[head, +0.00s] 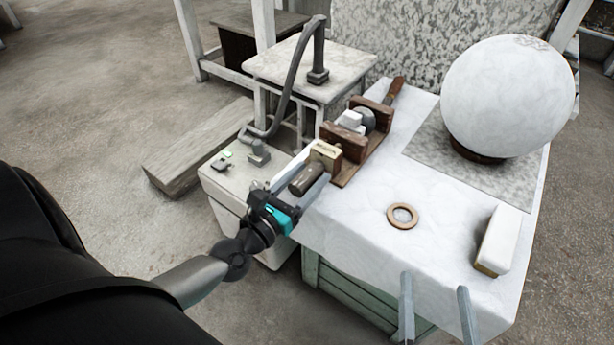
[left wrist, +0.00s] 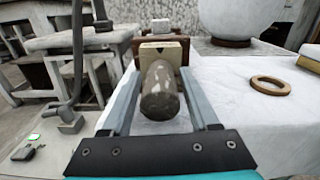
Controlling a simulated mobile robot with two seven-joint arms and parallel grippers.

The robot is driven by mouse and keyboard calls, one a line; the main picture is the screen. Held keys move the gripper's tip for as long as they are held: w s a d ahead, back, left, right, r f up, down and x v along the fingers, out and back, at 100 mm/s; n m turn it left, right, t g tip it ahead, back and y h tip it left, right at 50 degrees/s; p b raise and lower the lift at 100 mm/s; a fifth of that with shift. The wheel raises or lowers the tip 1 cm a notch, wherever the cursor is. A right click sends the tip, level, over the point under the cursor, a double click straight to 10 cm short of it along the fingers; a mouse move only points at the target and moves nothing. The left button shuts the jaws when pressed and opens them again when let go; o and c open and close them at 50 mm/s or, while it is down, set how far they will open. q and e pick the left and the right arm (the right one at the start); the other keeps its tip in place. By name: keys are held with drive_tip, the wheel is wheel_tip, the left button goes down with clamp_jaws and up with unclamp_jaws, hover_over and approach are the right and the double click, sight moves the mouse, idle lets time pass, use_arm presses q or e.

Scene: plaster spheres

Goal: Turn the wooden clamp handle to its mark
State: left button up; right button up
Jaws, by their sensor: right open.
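The clamp (head: 345,181) is a brown wooden frame at the left edge of the white-covered table. Its near end carries a thick, grey-brown cylindrical handle (head: 308,179), pointing toward my left gripper (head: 321,165). In the left wrist view the handle (left wrist: 160,92) lies between the two fingers, with a gap visible on each side, so the gripper looks open around it. Behind the handle is a pale block (left wrist: 160,52) with a dark V-shaped mark. A brown rod-like grip (head: 397,88) sticks out at the clamp's far end. My right gripper (head: 434,282) is open and empty at the table's front edge.
A large white sphere (head: 508,95) stands on a dark ring at the back right. A wooden ring (head: 402,216) and a white, brown-edged block (head: 498,240) lie on the table. A grey curved arm (head: 300,75) rises left of the clamp. The table's middle is mostly clear.

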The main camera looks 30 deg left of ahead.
use_arm(q)
clamp_jaws()
idle(0.5)
